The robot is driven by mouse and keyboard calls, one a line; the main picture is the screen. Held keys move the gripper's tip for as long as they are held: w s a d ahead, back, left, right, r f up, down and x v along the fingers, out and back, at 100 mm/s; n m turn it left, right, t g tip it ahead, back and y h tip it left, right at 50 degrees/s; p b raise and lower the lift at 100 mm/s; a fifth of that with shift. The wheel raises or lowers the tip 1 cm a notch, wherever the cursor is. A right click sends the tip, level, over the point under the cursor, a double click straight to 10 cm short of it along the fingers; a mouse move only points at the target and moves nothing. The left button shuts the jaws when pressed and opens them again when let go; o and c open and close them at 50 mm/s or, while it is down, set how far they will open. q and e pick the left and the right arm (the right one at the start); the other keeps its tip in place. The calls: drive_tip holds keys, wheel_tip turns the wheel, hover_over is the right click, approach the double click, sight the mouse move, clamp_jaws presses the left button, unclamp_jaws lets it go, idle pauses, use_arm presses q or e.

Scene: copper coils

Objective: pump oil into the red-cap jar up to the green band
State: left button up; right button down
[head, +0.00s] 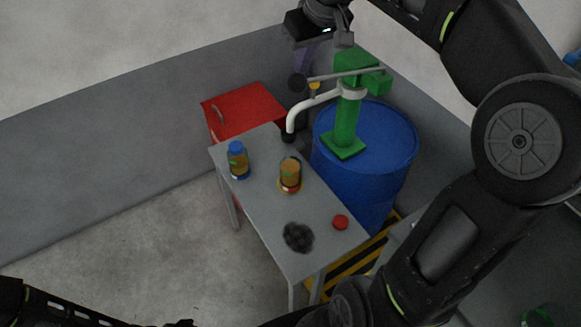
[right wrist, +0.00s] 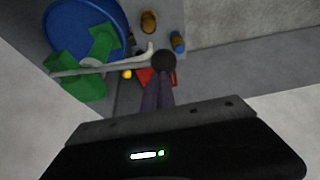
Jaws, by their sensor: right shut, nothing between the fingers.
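The uncapped jar (head: 290,174) stands upright on the grey table, with amber oil and a green band on its side. The exact oil level against the band is too small to tell. Its red cap (head: 340,222) lies on the table. A green pump (head: 347,122) stands on the blue drum (head: 392,142). Its pale spout (head: 312,102) ends over the table behind the jar in the picture. The pump lever (head: 345,74) ends in a black knob (right wrist: 164,60). My right gripper (head: 304,60) is shut and empty, its fingertips (right wrist: 158,100) close to the knob. My left gripper is out of view.
A blue-cap jar (head: 238,161) with amber contents stands at the table's left. A dark round thing (head: 298,237) lies near the table's front. A red cabinet (head: 243,106) stands behind the grey table (head: 265,212). Low grey walls enclose the corner.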

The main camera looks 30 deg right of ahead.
wheel_tip(320, 180, up, 8)
drive_tip(key=p, duration=0.6)
drive_tip(key=shift+d, duration=0.35)
drive_tip(key=shift+f, duration=0.15)
